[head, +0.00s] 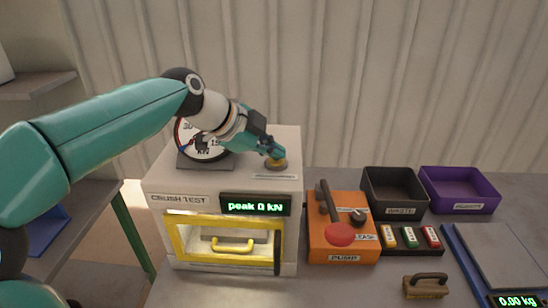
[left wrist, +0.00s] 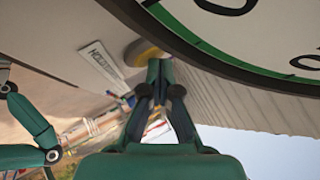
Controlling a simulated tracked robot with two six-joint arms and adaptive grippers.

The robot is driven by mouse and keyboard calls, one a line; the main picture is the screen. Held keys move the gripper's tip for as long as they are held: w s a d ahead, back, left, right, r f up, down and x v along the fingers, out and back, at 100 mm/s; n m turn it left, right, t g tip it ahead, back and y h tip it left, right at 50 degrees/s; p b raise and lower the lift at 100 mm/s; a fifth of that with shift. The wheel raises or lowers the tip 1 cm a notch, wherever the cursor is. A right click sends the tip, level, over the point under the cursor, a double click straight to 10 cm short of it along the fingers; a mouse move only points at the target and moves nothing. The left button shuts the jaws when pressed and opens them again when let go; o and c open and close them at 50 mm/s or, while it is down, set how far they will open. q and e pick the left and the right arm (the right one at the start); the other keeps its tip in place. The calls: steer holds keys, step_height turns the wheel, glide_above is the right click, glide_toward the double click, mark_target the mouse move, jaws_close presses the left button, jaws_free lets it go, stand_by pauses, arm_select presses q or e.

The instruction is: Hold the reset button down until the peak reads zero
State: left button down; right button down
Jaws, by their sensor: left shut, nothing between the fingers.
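The reset button (head: 277,164) is a small yellowish disc on top of the white crush test machine (head: 180,199), near its right side. The machine's display (head: 255,206) reads "peak 0 kN" in green. My left gripper (head: 274,154) is shut and empty, pointing down with its fingertips at the button, which they partly cover. In the left wrist view the closed fingertips (left wrist: 158,66) meet the edge of the button (left wrist: 143,52), beside a label plate (left wrist: 101,65). Whether the button is pressed in cannot be told. My right gripper is not in view.
A round dial gauge (head: 203,140) stands on the machine, left of the button and partly behind my arm. An orange pump (head: 343,246) with a lever stands to the right. Beyond it are a black waste bin (head: 394,209), a purple bin (head: 459,205) and a scale (head: 498,256).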

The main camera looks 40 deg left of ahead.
mark_target(273, 161)
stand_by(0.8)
arm_select(q)
steer(key=shift+r+p, duration=0.6)
steer(key=shift+r, duration=0.35)
steer(key=shift+r+p, duration=1.9)
steer(key=shift+r, duration=0.65)
steer(key=shift+f, duration=0.1)
